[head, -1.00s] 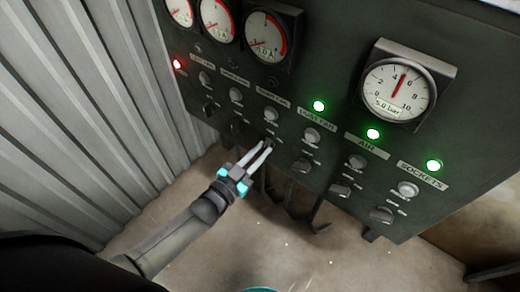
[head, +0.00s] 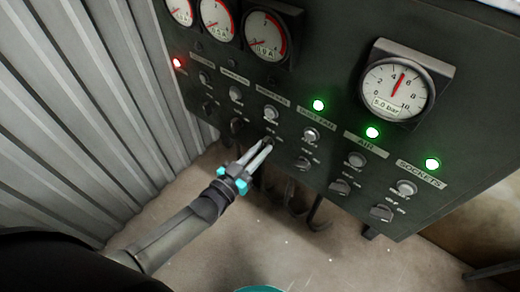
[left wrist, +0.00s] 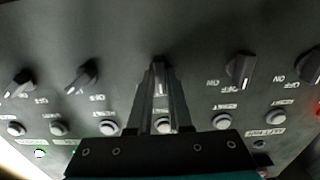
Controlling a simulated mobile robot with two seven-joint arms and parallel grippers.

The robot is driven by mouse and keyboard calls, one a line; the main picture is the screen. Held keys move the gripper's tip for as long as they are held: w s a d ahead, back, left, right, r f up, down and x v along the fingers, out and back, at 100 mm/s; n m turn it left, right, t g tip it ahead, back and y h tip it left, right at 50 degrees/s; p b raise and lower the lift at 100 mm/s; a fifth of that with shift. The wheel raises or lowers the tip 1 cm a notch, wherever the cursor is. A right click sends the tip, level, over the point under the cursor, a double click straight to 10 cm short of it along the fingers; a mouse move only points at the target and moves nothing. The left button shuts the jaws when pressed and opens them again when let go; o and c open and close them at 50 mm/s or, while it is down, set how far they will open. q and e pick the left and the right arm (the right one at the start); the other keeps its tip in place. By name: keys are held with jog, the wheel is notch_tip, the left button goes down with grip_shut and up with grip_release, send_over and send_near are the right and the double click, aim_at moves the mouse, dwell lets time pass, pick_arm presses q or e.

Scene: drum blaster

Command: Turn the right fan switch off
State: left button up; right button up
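The right fan switch is a small dark rotary knob in the lower row of the dark control panel, third from the left in the head view. It shows in the left wrist view as a dark knob (left wrist: 158,63) between my fingertips. My left gripper (head: 268,145) reaches up from below, its two pale fingers close together around this knob; it also shows in the left wrist view (left wrist: 160,75). The fingers hide most of the knob, so its exact angle is unclear. A pale reset button (head: 270,114) sits above it. My right gripper is not in view.
Neighbouring knobs are the one at left (head: 237,124) and the dust fan knob (head: 303,164). Green lamps (head: 318,105) glow at right, and a red lamp (head: 178,62) at far left. A pressure gauge (head: 397,88) and round ammeters (head: 265,36) stand above. A corrugated wall (head: 80,110) is at left.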

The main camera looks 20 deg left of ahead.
pick_arm(q)
jog(key=o, duration=0.4)
jog(key=p+v, duration=0.1)
jog(key=v, duration=1.4)
jog(key=shift+s, duration=0.15)
jog(key=s+a+f+n+g+y, duration=0.1)
jog(key=s+f+g+y, duration=0.2)
jog(key=f, duration=0.7)
jog(key=s+a+f+g+y, duration=0.1)
jog(key=s+a+f+g, duration=0.2)
jog(key=f, duration=0.7)
jog(key=s+d+f+g, duration=0.1)
jog(key=s+f+g, duration=0.2)
jog(key=s, duration=0.3)
jog(key=s+d+f+g+y, duration=0.1)
jog(key=s+f+g, duration=0.2)
jog(key=s+f, duration=0.2)
jog(key=s+d+f+g+y, duration=0.1)
jog(key=s+f+g, duration=0.3)
jog(key=s, duration=0.4)
jog(key=shift+d+f+b, duration=0.2)
jog(key=shift+f+b, duration=0.05)
jog(key=shift+b, duration=0.1)
